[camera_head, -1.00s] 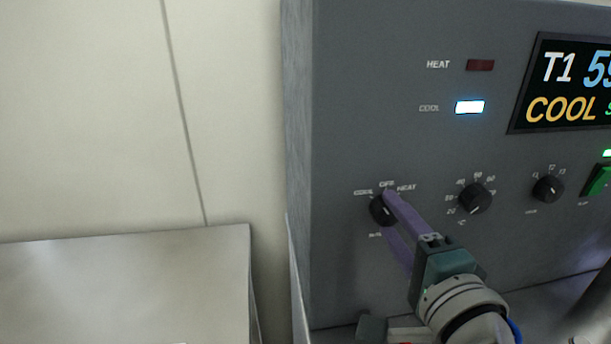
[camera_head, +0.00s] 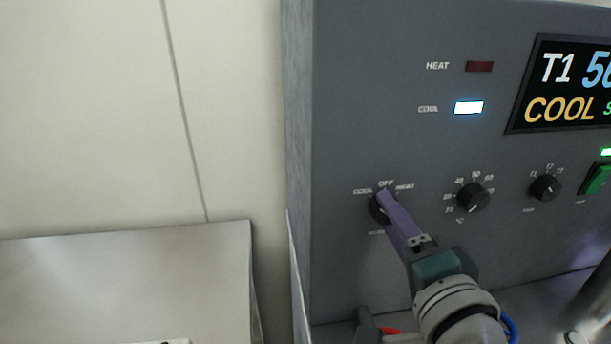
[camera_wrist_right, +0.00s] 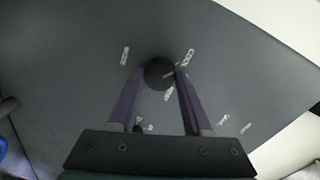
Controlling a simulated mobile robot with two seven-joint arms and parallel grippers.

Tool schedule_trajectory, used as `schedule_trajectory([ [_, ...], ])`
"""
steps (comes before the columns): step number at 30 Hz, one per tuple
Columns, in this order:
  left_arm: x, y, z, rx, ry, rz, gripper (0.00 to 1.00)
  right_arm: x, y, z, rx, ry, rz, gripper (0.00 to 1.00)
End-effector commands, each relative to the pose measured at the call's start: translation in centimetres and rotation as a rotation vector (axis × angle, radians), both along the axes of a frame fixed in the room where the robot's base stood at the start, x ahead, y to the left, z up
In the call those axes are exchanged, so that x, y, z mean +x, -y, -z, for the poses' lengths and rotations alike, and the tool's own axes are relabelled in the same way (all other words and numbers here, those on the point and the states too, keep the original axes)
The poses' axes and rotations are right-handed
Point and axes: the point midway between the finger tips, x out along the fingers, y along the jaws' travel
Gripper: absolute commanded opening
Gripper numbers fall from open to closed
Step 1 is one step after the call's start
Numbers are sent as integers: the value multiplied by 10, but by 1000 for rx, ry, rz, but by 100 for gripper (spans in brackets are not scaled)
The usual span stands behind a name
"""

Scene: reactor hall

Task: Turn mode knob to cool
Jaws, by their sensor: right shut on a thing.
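The mode knob (camera_head: 376,208) is a black round knob on the grey panel, with COOL, OFF and HEAT printed above it. My right gripper (camera_head: 386,198) reaches it from the lower right, its purple fingers shut on the knob and partly hiding it. In the right wrist view the knob (camera_wrist_right: 158,71) sits between the two fingertips (camera_wrist_right: 160,74). The knob's pointer is hard to read behind the fingers. The COOL lamp (camera_head: 469,107) is lit white, and the display (camera_head: 570,88) reads COOL in yellow. My left gripper is not in view.
A temperature knob (camera_head: 473,197) and a smaller knob (camera_head: 546,187) stand to the right on the same panel. A green lit switch (camera_head: 597,179) is at the right edge. The HEAT lamp (camera_head: 479,66) is dark. A pale metal box (camera_head: 125,285) stands at the lower left.

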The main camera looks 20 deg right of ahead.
Motion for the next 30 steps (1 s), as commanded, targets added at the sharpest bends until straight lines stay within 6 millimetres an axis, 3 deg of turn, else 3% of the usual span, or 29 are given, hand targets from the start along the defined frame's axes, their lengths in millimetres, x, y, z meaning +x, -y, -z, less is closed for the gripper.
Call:
schedule_trajectory([
  [1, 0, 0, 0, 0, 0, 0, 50, 0, 0, 0, -4, -1, 0, 51],
  [9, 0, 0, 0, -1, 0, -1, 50, 0, 0, 0, -2, -1, -1, 80],
  [20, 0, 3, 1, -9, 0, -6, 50, -10, -2, 1, 0, -2, 0, 80],
  [30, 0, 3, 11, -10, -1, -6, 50, -70, -17, -2, -1, -4, -1, 80],
])
